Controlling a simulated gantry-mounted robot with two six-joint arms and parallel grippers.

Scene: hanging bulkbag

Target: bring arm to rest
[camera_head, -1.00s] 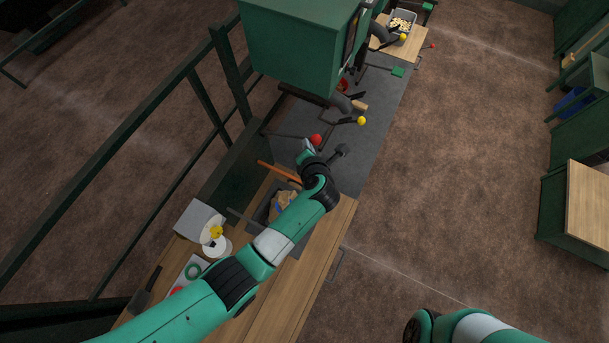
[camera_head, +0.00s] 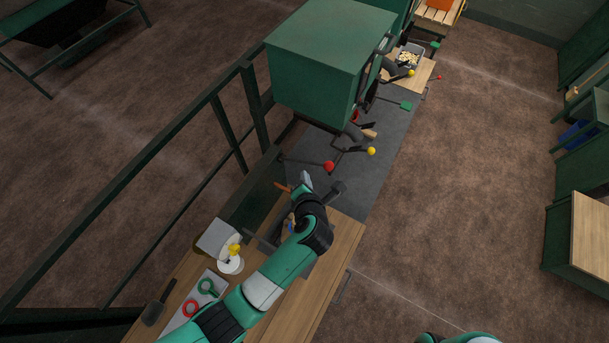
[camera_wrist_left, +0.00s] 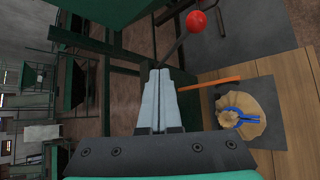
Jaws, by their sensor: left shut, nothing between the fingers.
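My left arm reaches across the wooden bench (camera_head: 335,262) in the head view. Its gripper (camera_head: 306,181) is over the far end of the bench, short of the red-knobbed lever (camera_head: 328,166). In the left wrist view the two pale fingers (camera_wrist_left: 158,75) lie together with nothing between them. A crumpled brown bag with a blue tie (camera_wrist_left: 252,104) lies to the right of the fingers on a dark mat, apart from them. In the head view my arm mostly hides the bag. Only a green piece of my right arm shows at the bottom edge; its gripper is out of view.
A large green box (camera_head: 325,65) stands beyond the gripper, with a dark green railing (camera_head: 180,155) to the left. Red and green rings (camera_head: 208,287) and a white roll (camera_head: 230,265) lie beside my left arm. Open brown floor is on the right.

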